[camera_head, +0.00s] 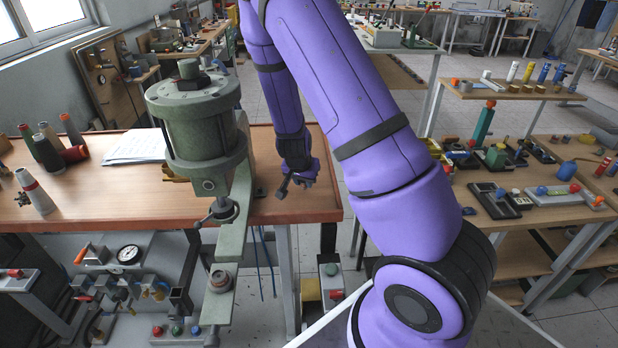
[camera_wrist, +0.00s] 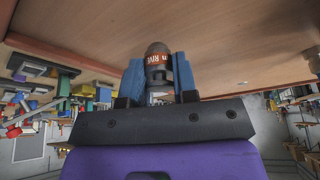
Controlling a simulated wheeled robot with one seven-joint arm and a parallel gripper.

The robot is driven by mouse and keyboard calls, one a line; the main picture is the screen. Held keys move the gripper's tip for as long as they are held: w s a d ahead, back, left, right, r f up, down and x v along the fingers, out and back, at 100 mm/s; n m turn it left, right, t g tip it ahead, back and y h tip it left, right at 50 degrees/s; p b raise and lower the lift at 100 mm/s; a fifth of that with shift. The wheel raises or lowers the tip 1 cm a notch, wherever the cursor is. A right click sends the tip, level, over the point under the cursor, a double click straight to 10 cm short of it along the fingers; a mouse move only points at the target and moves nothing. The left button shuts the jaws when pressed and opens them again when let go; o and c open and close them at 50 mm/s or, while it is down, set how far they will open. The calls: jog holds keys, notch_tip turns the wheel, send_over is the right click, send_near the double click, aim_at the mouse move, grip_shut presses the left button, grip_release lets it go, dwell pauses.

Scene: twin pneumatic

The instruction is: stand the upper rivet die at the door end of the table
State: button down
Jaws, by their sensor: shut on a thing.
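The upper rivet die (camera_wrist: 157,55) is a dark, round-ended cylinder with a red band and partly readable white lettering. In the wrist view it sits between the two blue fingers of my gripper (camera_wrist: 158,72), which is shut on it. The wooden table top fills the upper part of that view, close beyond the die. In the head view my gripper (camera_head: 299,180) is low over the right end of the wooden table (camera_head: 305,207), with a small dark piece, the die (camera_head: 283,188), sticking out to the left. I cannot tell whether it touches the table.
A green pneumatic press (camera_head: 205,130) stands on the table just left of my gripper. A cluttered side table (camera_head: 520,190) stands at the right. The table's right end looks mostly bare.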

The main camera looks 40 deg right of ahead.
jog(key=shift+a+f, duration=0.1)
jog(key=shift+f, duration=0.35)
jog(key=shift+f, duration=0.1)
jog(key=c, duration=0.9)
grip_release()
